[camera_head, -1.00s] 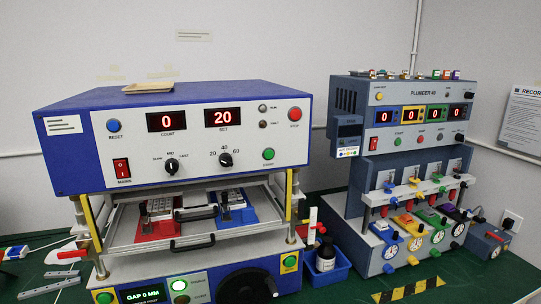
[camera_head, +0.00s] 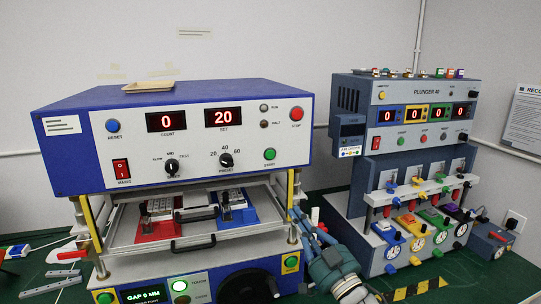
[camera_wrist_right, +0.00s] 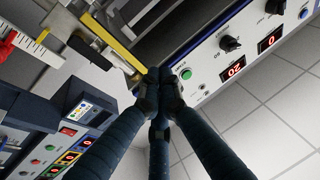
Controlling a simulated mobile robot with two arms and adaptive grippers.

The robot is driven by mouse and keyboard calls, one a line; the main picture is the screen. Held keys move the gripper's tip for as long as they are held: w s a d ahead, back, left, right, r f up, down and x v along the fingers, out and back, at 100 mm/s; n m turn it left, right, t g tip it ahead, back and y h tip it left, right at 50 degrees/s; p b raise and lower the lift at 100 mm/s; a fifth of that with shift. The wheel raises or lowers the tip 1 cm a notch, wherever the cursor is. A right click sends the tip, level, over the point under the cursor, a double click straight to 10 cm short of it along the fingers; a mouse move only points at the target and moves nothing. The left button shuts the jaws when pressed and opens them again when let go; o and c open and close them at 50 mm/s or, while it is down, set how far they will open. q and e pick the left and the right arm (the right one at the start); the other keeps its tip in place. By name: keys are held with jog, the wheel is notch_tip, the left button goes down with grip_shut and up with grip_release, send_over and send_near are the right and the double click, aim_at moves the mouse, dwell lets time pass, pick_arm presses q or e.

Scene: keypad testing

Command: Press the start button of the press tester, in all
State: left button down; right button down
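The press tester (camera_head: 180,95) is a blue machine with a white front panel at the left of the head view. Its round green button (camera_head: 269,154), with a small label under it, sits at the panel's lower right and also shows in the right wrist view (camera_wrist_right: 186,74). Its displays read 0 and 20. My right gripper (camera_head: 300,214) is below the panel, in front of the yellow right post, apart from the green button. In the right wrist view its fingertips (camera_wrist_right: 159,78) are together and empty. My left gripper is not in view.
The Plunger tester (camera_head: 410,120) stands to the right. A drawer tray (camera_head: 118,232) with red and blue fixtures sits under the panel. A red button (camera_head: 296,113) is above the green one. Further green buttons (camera_head: 290,262) are on the lower base. Space before the upper panel is clear.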

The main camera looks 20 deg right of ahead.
aim_at(270, 155)
notch_tip(270, 155, up, 13)
jog(key=s+a+n+y, duration=0.2)
jog(key=n+y, duration=0.3)
jog(key=y, duration=0.3)
jog(key=shift+s+a+f+n+y, duration=0.2)
jog(key=shift+s+a+n+y, duration=0.1)
jog(key=shift+a+y, duration=0.15)
jog(key=shift+w, duration=0.2)
jog(key=shift+w+a+b, duration=0.15)
jog(key=shift+w+b, duration=1.15)
jog(key=shift+w, duration=3)
jog(key=shift+w, duration=0.1)
jog(key=shift+w, duration=0.3)
